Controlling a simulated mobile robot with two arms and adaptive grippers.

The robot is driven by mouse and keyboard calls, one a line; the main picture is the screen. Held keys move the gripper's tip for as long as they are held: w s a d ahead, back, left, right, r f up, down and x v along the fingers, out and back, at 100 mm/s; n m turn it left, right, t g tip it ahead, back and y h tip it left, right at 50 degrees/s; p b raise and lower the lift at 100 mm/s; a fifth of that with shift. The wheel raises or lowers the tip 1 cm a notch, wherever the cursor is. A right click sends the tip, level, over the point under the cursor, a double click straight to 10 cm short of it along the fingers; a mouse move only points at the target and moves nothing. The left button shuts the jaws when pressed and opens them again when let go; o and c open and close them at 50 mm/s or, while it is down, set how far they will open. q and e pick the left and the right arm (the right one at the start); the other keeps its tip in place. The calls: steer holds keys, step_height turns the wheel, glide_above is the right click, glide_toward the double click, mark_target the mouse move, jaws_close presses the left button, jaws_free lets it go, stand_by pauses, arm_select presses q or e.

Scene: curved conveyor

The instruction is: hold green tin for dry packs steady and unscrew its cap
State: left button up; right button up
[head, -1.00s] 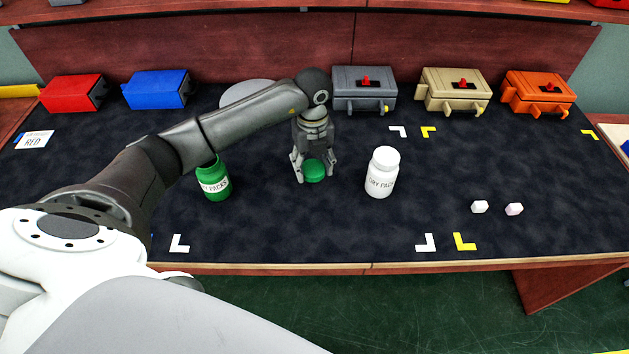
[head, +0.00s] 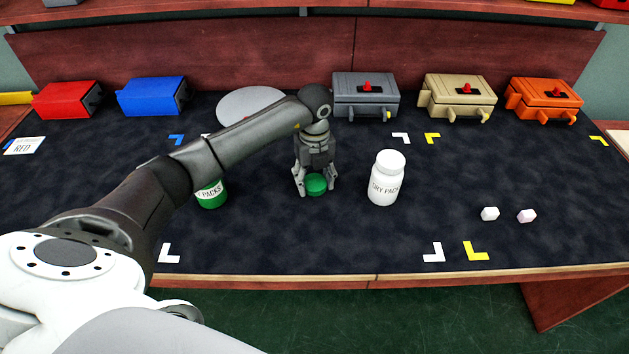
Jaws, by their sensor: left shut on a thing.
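The green tin for dry packs (head: 211,195) stands upright on the dark mat, left of centre. My left forearm hides its top. The green cap (head: 317,186) is off the tin, to its right, low over or on the mat; I cannot tell if it touches. My left gripper (head: 316,188) points down and is shut on the cap, a finger on each side. My right gripper is not in view.
A white capped bottle (head: 386,180) stands right of the gripper. Two small pale packs (head: 490,214) lie farther right. A grey round plate (head: 250,104) and several coloured cases, one a grey case (head: 364,96), line the back. The mat's front middle is clear.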

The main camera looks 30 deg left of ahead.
mark_target(314, 182)
arm_select(q)
steer(key=shift+f, duration=0.15)
steer(key=o, duration=1.1)
steer(key=shift+o, duration=0.2)
steer(key=shift+r, duration=0.2)
step_height(314, 182, up, 12)
